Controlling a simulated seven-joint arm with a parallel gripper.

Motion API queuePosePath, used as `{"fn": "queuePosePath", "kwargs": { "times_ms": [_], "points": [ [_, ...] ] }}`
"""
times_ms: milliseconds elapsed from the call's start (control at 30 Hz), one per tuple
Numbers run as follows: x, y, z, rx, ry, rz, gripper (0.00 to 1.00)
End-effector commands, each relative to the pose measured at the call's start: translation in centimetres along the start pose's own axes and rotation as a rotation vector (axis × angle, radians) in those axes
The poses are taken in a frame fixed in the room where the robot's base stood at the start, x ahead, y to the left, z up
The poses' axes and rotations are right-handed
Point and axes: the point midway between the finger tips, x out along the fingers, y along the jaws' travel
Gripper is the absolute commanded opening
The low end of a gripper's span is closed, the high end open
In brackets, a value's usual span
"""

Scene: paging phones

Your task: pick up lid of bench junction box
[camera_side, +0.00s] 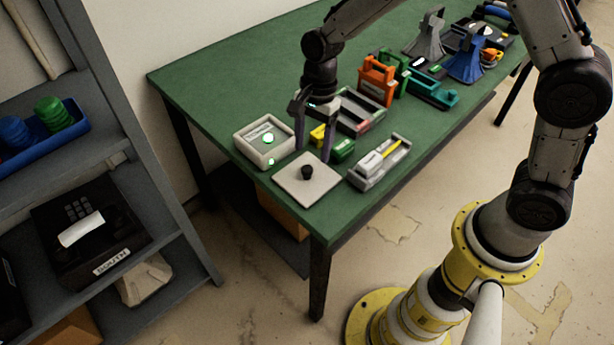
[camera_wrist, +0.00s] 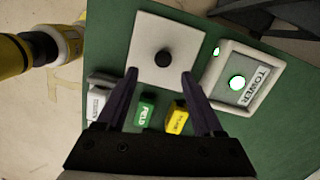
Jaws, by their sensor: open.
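The lid (camera_side: 308,179) is a flat pale square plate with a black round knob in its middle. It lies flat on the green table (camera_side: 215,80) near the corner closest to the camera. In the wrist view the lid (camera_wrist: 153,35) is at the top, its knob just beyond and between the fingertips. The junction box (camera_side: 263,138) is a pale open tray with a lit green lamp and a label; it also shows in the wrist view (camera_wrist: 222,99), where the label reads TOWER. My gripper (camera_side: 313,153) is open and empty, pointing down over the table beside the lid.
Green (camera_wrist: 146,112) and yellow (camera_wrist: 178,117) labelled blocks sit close by between my fingers in the wrist view. A grey tray with a yellow stick (camera_side: 379,161) is right of the lid. Orange, teal and blue items crowd farther back. A shelf (camera_side: 130,170) stands left.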

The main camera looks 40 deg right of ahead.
Motion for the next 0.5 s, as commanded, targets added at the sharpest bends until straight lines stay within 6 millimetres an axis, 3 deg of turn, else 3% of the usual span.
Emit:
{"fn": "queuePosePath", "kwargs": {
  "times_ms": [500],
  "points": [
    [5.3, -0.4, 0.5, 0.000, 0.000, 0.001, 0.69]
  ]
}}
